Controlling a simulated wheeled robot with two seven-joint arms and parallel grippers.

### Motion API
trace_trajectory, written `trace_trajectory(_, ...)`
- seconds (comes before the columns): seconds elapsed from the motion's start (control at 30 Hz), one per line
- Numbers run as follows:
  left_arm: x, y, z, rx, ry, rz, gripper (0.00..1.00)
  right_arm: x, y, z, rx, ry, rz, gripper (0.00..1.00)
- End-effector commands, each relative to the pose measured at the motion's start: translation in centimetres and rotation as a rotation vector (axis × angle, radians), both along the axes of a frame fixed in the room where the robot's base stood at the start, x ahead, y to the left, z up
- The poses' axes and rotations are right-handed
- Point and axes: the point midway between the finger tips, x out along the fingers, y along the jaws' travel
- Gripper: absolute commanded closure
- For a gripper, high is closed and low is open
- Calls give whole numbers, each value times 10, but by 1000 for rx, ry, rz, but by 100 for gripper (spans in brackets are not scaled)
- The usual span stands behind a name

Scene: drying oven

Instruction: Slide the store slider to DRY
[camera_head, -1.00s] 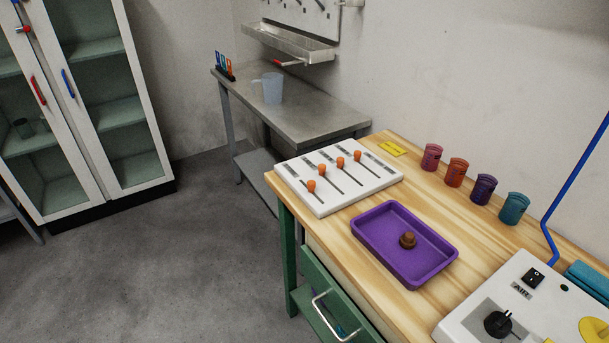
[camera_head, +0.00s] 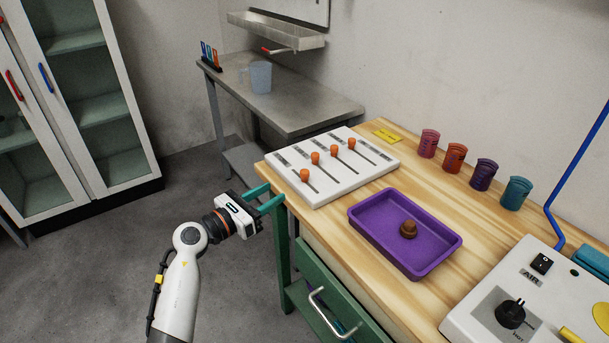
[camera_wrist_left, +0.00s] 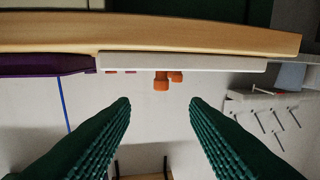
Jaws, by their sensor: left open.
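The slider panel (camera_head: 328,166) is a white board on the wooden bench, with several slots and orange knobs. The knobs include a nearest-left one (camera_head: 304,175) and a far-right one (camera_head: 351,144). The labels are too small to read, so I cannot tell which is the store slider. My left gripper (camera_head: 272,199) is open and empty, just off the bench's left corner, left of the panel and apart from it. In the left wrist view the panel edge (camera_wrist_left: 190,63) and orange knobs (camera_wrist_left: 161,81) show beyond the open green fingers (camera_wrist_left: 160,102). My right gripper is not in view.
A purple tray (camera_head: 365,228) with a brown object (camera_head: 408,229) sits in front of the panel. Several coloured cups (camera_head: 455,158) line the back. A white control box (camera_head: 490,300) is at right. A green drawer (camera_head: 330,295) is below the bench top.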

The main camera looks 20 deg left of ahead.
Motion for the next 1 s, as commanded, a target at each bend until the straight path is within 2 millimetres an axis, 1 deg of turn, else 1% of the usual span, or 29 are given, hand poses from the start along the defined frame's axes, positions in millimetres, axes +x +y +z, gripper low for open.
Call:
trace_trajectory(0.03, 1, 1, 5, 37, -16, 1, 58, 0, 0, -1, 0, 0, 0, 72)
trace_trajectory(0.13, 5, -1, 7, 63, -23, 2, 58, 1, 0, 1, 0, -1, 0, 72)
trace_trajectory(0.23, 17, -8, 8, 58, -23, 1, 58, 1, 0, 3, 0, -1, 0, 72)
trace_trajectory(0.5, 65, -35, 8, 54, -21, 0, 58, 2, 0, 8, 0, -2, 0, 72)
trace_trajectory(0.7, 92, -49, 7, 55, -20, 2, 58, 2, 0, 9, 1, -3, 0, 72)
trace_trajectory(0.83, 102, -55, 6, 56, -19, 1, 58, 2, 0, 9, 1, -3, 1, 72)
trace_trajectory(1.0, 105, -56, 6, 58, -19, 2, 58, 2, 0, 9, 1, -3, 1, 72)
